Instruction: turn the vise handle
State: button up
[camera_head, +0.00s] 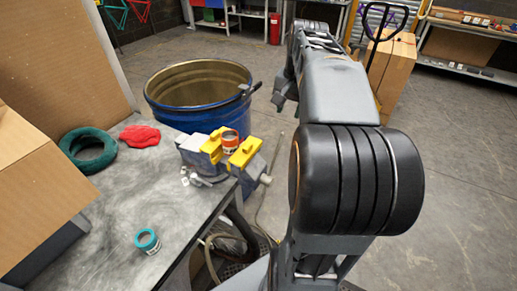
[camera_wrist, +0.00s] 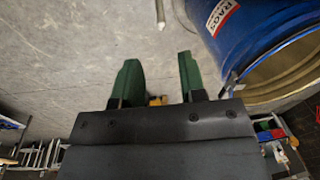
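The vise (camera_head: 205,157) is grey with yellow jaws and sits at the bench's right corner. An orange-and-white round item is between its jaws. A thin handle bar (camera_head: 273,157) stands at the screw end, right of the jaws. My gripper is open and empty in the wrist view (camera_wrist: 158,68), its two green fingers apart over grey floor. A pale rod end (camera_wrist: 160,14) shows beyond the fingertips at the top; I cannot tell whether it is the handle. In the head view my arm reaches away past the vise, and its fingers are hard to make out.
A blue drum (camera_head: 190,112) stands behind the vise and also shows close to the right finger in the wrist view (camera_wrist: 235,42). The bench (camera_head: 180,215) holds a red cloth (camera_head: 140,136), green rings (camera_head: 88,160) and a teal roll (camera_head: 147,241). Hoses lie below.

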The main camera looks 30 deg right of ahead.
aim_at(279, 142)
jog(key=f, duration=0.4)
jog(key=a+f, duration=0.1)
jog(key=f, duration=0.3)
jog(key=a+f, duration=0.1)
jog(key=f, duration=0.4)
jog(key=shift+w+f+b, duration=0.1)
jog(key=shift+w+b, duration=0.25)
jog(key=shift+w, duration=0.05)
jog(key=shift+c, duration=0.5)
grip_shut()
